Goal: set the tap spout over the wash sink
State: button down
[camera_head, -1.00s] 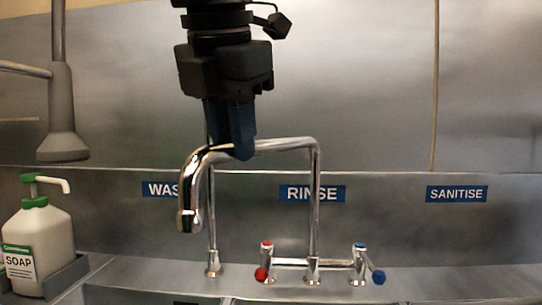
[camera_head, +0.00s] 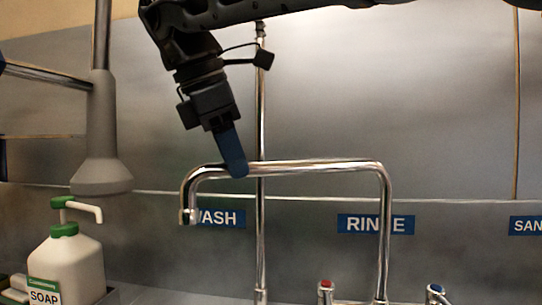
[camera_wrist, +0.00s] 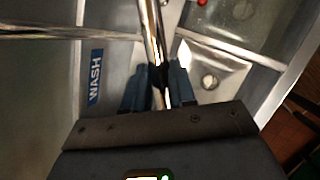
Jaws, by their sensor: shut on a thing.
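The chrome tap spout (camera_head: 310,167) runs left from its riser in front of the RINSE sign, and its downturned outlet hangs in front of the WASH sign. My gripper (camera_head: 236,168) is shut on the spout's horizontal arm, a little right of its left bend. In the wrist view the spout (camera_wrist: 152,35) runs between the two blue fingers of my gripper (camera_wrist: 158,90). The wash sink (camera_wrist: 226,68), a steel basin with a round drain, shows right of the spout there. The outlet's position over the basin is hidden in both views.
The WASH sign (camera_head: 222,218) and RINSE sign (camera_head: 376,224) are on the back wall. A soap bottle (camera_head: 70,262) stands at lower left, below a grey hanging spray head (camera_head: 101,175). A vertical pipe (camera_head: 260,235) stands behind the spout. Red (camera_head: 325,286) and blue (camera_head: 436,289) tap handles flank the riser.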

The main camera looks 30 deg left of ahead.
jog(key=shift+a, duration=0.2)
jog(key=c, duration=0.9)
grip_release()
jog(key=shift+w, duration=0.1)
jog(key=shift+d, duration=0.1)
